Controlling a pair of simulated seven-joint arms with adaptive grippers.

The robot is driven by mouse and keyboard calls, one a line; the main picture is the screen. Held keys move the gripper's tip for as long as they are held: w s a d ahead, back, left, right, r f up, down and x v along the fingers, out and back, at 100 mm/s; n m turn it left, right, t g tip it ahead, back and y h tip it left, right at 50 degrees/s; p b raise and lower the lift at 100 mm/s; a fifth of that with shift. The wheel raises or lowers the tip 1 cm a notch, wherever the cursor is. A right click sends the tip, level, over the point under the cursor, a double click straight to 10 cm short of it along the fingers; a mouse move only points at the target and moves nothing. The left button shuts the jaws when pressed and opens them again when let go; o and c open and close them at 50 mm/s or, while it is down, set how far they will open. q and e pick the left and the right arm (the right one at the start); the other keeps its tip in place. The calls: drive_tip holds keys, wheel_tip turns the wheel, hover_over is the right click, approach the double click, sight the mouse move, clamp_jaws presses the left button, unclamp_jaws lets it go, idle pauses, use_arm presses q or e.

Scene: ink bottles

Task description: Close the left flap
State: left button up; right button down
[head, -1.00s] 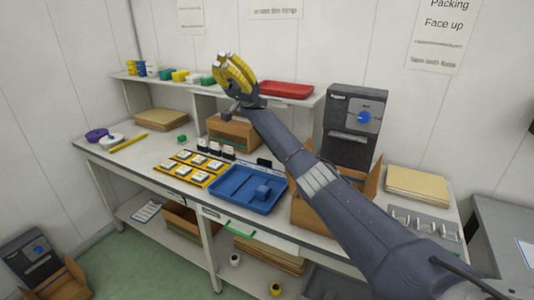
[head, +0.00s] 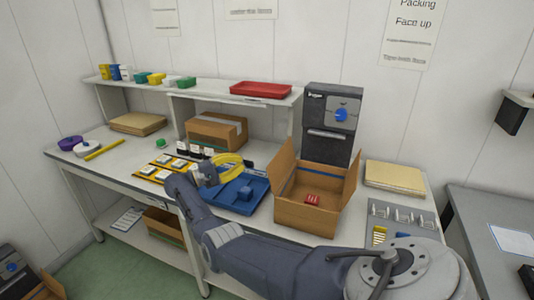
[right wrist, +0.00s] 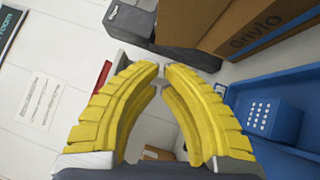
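The open cardboard box (head: 303,217) stands on the bench with a red item (head: 312,199) inside. Its left flap (head: 283,163) stands raised along the left side, and its right flap (head: 351,181) is also up. My right gripper (head: 232,167) has yellow fingers and is left of the box, above the blue tray (head: 233,206), apart from the flap. In the right wrist view the fingertips (right wrist: 162,69) nearly meet with nothing between them. A cardboard surface (right wrist: 225,25) printed "Grivlo" lies beyond them; I cannot tell which box it is. My left gripper is out of view.
A taped carton (head: 215,130) and ink bottles (head: 195,150) stand behind the gripper. A black machine (head: 331,122) stands right behind the open box. Tan sheets (head: 393,175) and a grey rack (head: 402,216) lie to its right. A red tray (head: 261,89) rests on the shelf.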

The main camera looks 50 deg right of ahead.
approach(282, 149)
drive_tip(key=w+d, duration=0.2)
drive_tip(key=d, duration=0.3)
drive_tip(key=shift+s+d+r, duration=0.1)
drive_tip(key=shift+s+d, duration=0.1)
drive_tip(key=shift+s, duration=0.4)
drive_tip(key=shift+s+d+r, duration=0.1)
drive_tip(key=shift+s+d, duration=0.1)
drive_tip(key=shift+s, duration=0.35)
drive_tip(key=shift+s+d+r, duration=0.1)
drive_tip(key=shift+s+d, duration=0.1)
drive_tip(key=shift+s, duration=0.4)
drive_tip(key=shift+r, duration=0.1)
drive_tip(key=shift+s, duration=0.15)
drive_tip(key=shift+s+d+r+m+y, duration=0.1)
drive_tip(key=shift+s+r+m+y, duration=0.1)
drive_tip(key=shift+m+y, duration=0.2)
